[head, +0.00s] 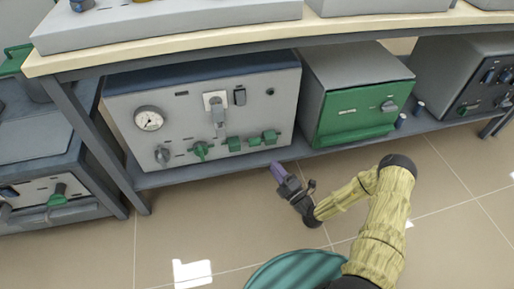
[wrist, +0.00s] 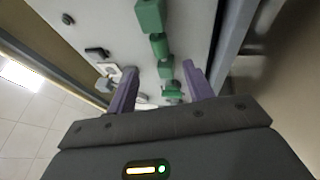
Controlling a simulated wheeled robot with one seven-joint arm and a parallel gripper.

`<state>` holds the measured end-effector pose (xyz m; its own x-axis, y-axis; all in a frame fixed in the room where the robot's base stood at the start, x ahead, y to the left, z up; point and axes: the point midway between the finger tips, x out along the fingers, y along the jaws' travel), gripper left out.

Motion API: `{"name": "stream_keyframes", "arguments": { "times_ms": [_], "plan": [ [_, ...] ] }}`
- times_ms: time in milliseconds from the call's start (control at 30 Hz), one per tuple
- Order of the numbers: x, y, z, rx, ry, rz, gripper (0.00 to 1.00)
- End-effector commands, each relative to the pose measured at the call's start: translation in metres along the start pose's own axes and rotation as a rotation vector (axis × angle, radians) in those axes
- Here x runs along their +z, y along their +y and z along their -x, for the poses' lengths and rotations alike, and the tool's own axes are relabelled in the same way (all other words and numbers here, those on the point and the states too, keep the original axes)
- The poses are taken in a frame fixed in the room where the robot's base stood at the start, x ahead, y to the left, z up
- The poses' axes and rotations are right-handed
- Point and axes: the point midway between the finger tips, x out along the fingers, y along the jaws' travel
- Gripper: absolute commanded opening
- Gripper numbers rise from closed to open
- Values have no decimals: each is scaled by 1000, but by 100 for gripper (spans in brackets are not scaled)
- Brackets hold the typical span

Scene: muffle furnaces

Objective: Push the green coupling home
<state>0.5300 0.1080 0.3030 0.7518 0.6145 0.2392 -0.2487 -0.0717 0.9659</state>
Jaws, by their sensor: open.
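A row of green fittings runs along the lower front of a grey furnace (head: 185,105) under the bench. In the head view these are a green block (head: 234,144), a smaller green piece (head: 254,141), a green block at the right (head: 270,137) and a green tap-like handle (head: 200,151). I cannot tell for certain which is the coupling. The wrist view shows the right block (wrist: 150,17), the smaller piece (wrist: 159,46) and the left block (wrist: 166,68). My gripper (head: 277,169) has purple fingers, open and empty, in front of the panel; its wrist-view fingertips (wrist: 159,67) flank the left block.
The panel also carries a round gauge (head: 149,119), a grey knob (head: 162,155) and a grey plug on a white plate (head: 217,110). A green-fronted furnace (head: 355,113) stands to the right. The bench top (head: 250,36) overhangs; the lower shelf edge (head: 215,168) runs below. The tiled floor in front is open.

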Motion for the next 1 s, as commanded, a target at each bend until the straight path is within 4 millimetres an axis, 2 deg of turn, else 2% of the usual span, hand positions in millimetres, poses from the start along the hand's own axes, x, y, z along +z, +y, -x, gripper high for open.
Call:
{"name": "stream_keyframes", "arguments": {
  "times_ms": [400, 600, 767, 1000],
  "plan": [
    [-1, -4, -74, 2, 4, 4, 52],
    [0, -3, -104, 1, 2, 3, 52],
    [0, -1, -115, 0, -1, 1, 52],
    [0, 0, -116, 0, -1, 0, 52]
  ]
}}
